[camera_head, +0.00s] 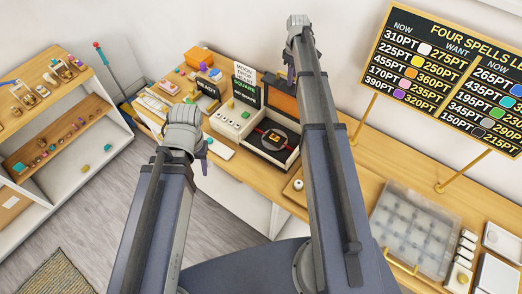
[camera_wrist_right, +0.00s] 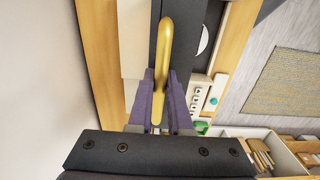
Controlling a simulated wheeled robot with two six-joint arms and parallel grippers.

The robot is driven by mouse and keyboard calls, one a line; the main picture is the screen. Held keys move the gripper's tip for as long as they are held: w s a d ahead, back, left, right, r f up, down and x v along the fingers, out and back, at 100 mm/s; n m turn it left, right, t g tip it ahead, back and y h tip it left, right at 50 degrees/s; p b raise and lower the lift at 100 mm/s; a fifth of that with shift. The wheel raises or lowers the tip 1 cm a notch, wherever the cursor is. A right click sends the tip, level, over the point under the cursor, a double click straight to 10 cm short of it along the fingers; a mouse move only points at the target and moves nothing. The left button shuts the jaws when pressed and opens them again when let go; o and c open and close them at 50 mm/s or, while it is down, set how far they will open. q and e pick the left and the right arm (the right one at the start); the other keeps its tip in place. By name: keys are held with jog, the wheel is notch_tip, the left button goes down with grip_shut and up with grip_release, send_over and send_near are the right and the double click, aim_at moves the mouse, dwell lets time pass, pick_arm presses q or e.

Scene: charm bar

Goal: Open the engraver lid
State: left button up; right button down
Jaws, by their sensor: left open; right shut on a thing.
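The engraver (camera_head: 288,160) is a pale box on the wooden counter in the head view. Its dark bed shows, with a small orange piece (camera_head: 274,137) on it. The lid, an orange panel in a dark frame (camera_head: 281,104), stands raised at the back, partly hidden by my right arm. My right gripper (camera_head: 290,75) is at the lid's top edge. In the right wrist view its purple fingers are shut on the gold lid handle (camera_wrist_right: 165,60). My left gripper (camera_head: 205,158) is open and empty, left of the engraver and apart from it.
A READY sign (camera_head: 208,89) and a dark sign with green writing (camera_head: 245,92) stand left of the lid. A price board (camera_head: 450,75) and a clear compartment tray (camera_head: 415,228) are at right. A shelf unit (camera_head: 60,125) is at left.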

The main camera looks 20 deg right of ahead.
jog(key=shift+w+d, duration=0.15)
jog(key=shift+w+d, duration=0.55)
jog(key=shift+d, duration=0.25)
jog(key=c, duration=0.9)
grip_release()
jog(key=shift+a, duration=0.1)
